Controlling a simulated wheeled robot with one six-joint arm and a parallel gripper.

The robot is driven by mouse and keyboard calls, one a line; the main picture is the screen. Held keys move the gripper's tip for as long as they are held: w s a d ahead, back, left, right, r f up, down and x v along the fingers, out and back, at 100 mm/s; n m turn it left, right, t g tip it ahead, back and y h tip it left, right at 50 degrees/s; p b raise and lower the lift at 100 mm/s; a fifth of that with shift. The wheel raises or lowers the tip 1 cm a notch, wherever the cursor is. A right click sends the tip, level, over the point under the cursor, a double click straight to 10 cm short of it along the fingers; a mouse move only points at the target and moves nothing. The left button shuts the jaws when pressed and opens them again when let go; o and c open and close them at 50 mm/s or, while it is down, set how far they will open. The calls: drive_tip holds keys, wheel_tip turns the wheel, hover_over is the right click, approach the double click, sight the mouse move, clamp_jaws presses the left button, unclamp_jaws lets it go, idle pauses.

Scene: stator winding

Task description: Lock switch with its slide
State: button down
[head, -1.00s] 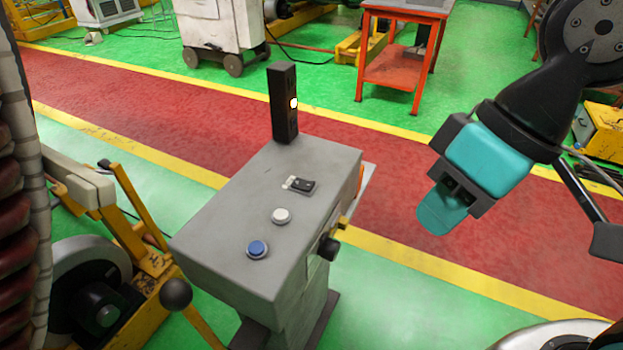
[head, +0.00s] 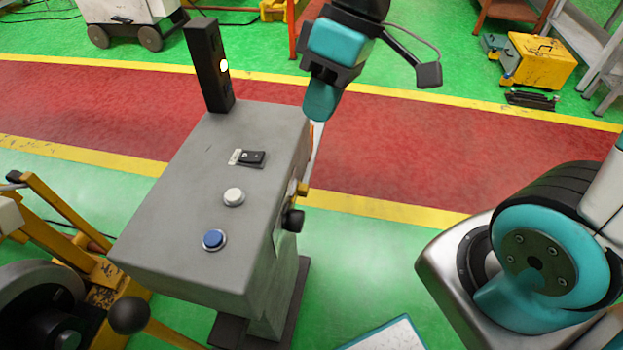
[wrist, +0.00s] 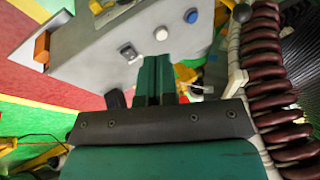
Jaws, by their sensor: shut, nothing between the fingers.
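The lock switch (head: 252,158) is a small black switch on the grey console's top, behind the white button. A pale slide (head: 234,157) lies at its left end; I cannot tell its exact position. The switch also shows in the wrist view (wrist: 128,53), small, left of the fingers. My gripper (head: 319,112) is teal, shut and empty. It hangs beyond the console's back right corner, apart from the switch. In the wrist view, its fingers (wrist: 155,62) are together, pointing toward the console.
The grey console (head: 165,205) carries a white button (head: 233,197), a blue button (head: 214,240) and an upright black post with a lit lamp (head: 213,66). A black knob (head: 292,220) and a yellow part (head: 302,188) stick out of its right side.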

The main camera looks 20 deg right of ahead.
drive_tip(key=n+b, duration=0.1)
drive_tip(key=b, duration=0.2)
hover_over(300, 194)
drive_tip(key=w+d, duration=0.1)
drive_tip(key=d, duration=0.4)
wheel_tip(300, 194, down, 8)
drive_tip(key=w+d+f+n+g+y+b, duration=0.1)
drive_tip(key=w+d+f+n+y+b, duration=0.1)
drive_tip(key=w+d+f, duration=0.4)
wheel_tip(300, 194, down, 4)
drive_tip(key=shift+w+d+r, duration=0.1)
drive_tip(key=shift+w+d, duration=0.1)
drive_tip(key=shift+d, duration=0.4)
drive_tip(key=s+a+f, duration=0.4)
drive_tip(key=a+f, duration=0.4)
drive_tip(key=shift+s+b, duration=0.35)
drive_tip(key=shift+s, duration=0.05)
drive_tip(key=shift+a, duration=0.15)
